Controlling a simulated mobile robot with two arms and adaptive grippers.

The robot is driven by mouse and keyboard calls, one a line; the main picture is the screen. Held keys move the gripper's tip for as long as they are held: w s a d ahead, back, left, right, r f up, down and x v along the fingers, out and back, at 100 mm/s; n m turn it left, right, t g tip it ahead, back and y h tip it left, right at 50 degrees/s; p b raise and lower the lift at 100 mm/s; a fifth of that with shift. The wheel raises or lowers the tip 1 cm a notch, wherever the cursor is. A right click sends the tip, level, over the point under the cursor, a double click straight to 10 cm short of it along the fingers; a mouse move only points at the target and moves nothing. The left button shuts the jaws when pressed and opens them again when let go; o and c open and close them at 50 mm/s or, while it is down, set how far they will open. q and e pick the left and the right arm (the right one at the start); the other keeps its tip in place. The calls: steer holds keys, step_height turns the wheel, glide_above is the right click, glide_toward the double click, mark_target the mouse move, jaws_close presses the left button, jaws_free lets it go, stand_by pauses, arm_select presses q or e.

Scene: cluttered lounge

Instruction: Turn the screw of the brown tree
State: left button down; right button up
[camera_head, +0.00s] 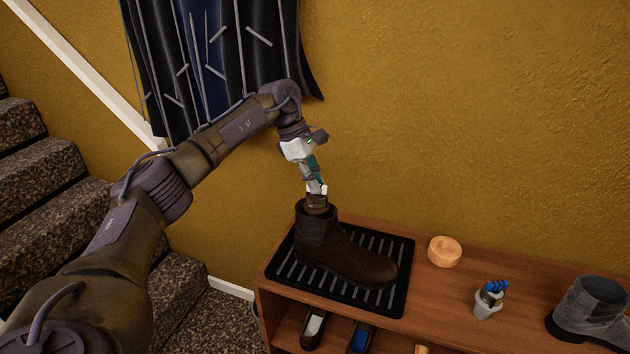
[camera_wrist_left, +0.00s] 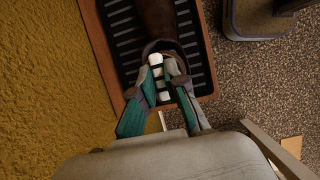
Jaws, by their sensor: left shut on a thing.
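A dark brown ankle boot (camera_head: 345,256) stands upright on a black ribbed tray (camera_head: 400,290), toe to the right. The brown tree (camera_head: 317,203) sticks up out of the boot's opening. My left gripper (camera_head: 316,186) points down from above and is shut at the top of the tree. My right gripper is in neither view.
The tray lies on a wooden shoe bench (camera_head: 430,303) with shoes on its lower shelf. A round orange-tan tin (camera_head: 444,251), a small cup with blue items (camera_head: 488,302) and a grey boot (camera_head: 592,310) stand to the right. Carpeted stairs (camera_head: 40,185) and hanging dark cloth (camera_head: 215,60) are at left.

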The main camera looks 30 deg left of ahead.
arm_select(q)
steer(key=c, duration=1.2)
jaws_free()
steer(key=v, duration=1.2)
